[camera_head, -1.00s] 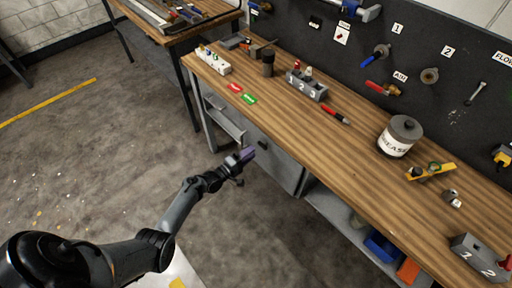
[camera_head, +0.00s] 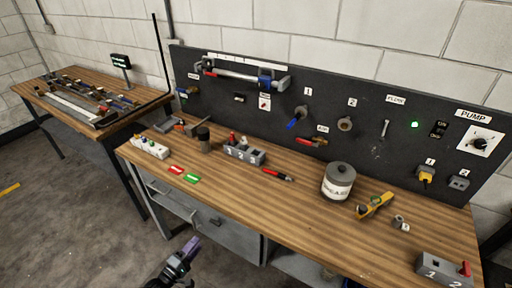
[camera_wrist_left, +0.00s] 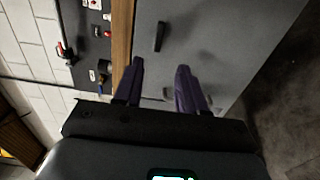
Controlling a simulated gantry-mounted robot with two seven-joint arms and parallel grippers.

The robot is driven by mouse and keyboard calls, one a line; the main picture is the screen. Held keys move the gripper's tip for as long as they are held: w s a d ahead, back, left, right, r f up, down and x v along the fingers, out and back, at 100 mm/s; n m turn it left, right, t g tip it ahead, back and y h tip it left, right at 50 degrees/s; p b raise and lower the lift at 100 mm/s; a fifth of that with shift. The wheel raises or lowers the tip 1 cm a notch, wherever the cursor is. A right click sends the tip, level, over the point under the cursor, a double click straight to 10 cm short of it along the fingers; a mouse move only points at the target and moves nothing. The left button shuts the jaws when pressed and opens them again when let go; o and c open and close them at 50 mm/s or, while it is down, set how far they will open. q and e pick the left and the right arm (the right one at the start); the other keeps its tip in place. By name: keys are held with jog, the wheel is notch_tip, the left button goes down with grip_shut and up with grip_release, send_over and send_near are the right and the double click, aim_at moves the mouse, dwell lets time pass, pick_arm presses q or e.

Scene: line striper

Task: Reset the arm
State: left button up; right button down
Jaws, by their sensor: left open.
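My left gripper (camera_head: 190,247) shows at the bottom of the head view, in front of the workbench and below its top. In the left wrist view its two purple fingers (camera_wrist_left: 158,88) stand apart with nothing between them, so it is open and empty. The fingers point toward the grey cabinet front (camera_wrist_left: 205,40) under the bench, which has a dark handle (camera_wrist_left: 160,36). Most of my left arm is below the head view's edge. My right gripper is not in any view.
The wooden workbench (camera_head: 240,205) carries a grease can (camera_head: 338,182), a yellow level (camera_head: 374,206), a red-black pen (camera_head: 278,174), a numbered grey block (camera_head: 244,152) and red and green tags (camera_head: 184,173). Open floor (camera_head: 60,225) lies at left.

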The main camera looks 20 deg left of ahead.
pick_arm(q)
jog(key=s+d+f+m+g+h, duration=0.25)
jog(key=s+d+f+m, duration=0.2)
jog(key=s+d, duration=0.5)
jog(key=s+d+r+m+g+y, duration=0.1)
jog(key=s+d+r+m+g, duration=0.35)
jog(key=d+r+m, duration=0.35)
jog(key=s+d+r+m+g+y, duration=0.2)
jog(key=s+r+m+g+y, duration=0.2)
jog(key=s+r+m+g, duration=0.4)
notch_tip(320, 180, up, 27)
jog(key=s+n+p, duration=0.1)
jog(key=s+p, duration=0.1)
jog(key=p, duration=2.5)
jog(key=shift+r+n+t, duration=0.2)
jog(key=shift+n+t, duration=0.15)
jog(key=shift+t, duration=0.05)
jog(key=shift+s+a+h, duration=0.1)
jog(key=shift+h, duration=0.15)
